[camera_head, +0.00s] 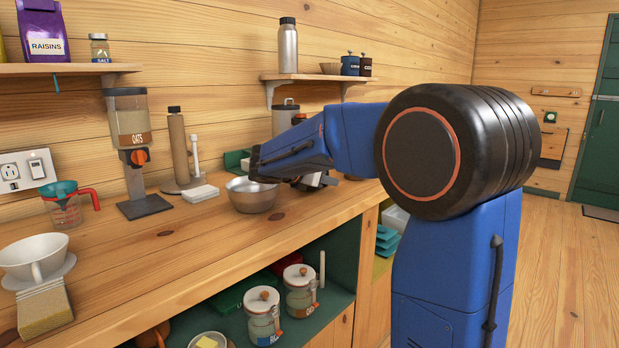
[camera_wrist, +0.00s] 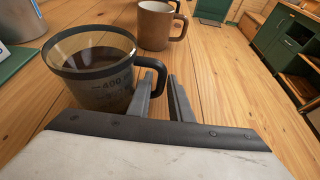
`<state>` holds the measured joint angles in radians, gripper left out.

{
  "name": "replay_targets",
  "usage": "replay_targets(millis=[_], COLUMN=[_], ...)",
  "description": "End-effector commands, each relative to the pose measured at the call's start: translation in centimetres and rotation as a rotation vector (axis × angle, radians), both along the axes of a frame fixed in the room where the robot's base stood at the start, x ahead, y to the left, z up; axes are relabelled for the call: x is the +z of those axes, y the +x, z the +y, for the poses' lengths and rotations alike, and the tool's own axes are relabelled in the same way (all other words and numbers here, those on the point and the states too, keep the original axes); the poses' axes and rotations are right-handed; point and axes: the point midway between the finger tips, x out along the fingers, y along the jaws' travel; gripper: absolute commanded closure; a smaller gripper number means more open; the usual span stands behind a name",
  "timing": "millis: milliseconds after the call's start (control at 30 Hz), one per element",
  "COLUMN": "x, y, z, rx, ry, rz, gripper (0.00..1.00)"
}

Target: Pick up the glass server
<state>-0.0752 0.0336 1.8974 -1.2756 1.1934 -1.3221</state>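The glass server (camera_wrist: 92,82) stands upright on the wooden counter in the wrist view. It is clear with printed volume marks, a dark rim and dark liquid inside. Its dark handle (camera_wrist: 159,68) points right, towards my gripper (camera_wrist: 160,82). The two fingers reach up at the handle, the left one overlapping the handle opening and the right one just outside it. A narrow gap shows between the fingers; whether they press on the handle is unclear. In the head view my blue arm hides the server and most of my gripper.
A brown mug (camera_wrist: 156,26) stands just behind the server. In the head view a steel bowl (camera_head: 251,196) sits near my arm. The counter right of the handle is clear.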

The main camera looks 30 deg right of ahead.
Motion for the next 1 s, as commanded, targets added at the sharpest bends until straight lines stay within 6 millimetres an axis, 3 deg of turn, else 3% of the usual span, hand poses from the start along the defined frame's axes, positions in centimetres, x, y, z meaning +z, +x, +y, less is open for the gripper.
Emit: replay_targets(millis=[67,167,1000], x=[0.01,0.02,0.07], y=[-0.01,-0.01,-0.02], z=[0.03,0.03,0.04], rx=[0.000,0.000,0.000], ry=[0.000,0.000,-0.001], rz=[0.000,0.000,0.000], gripper=[0.81,1.00,1.00])
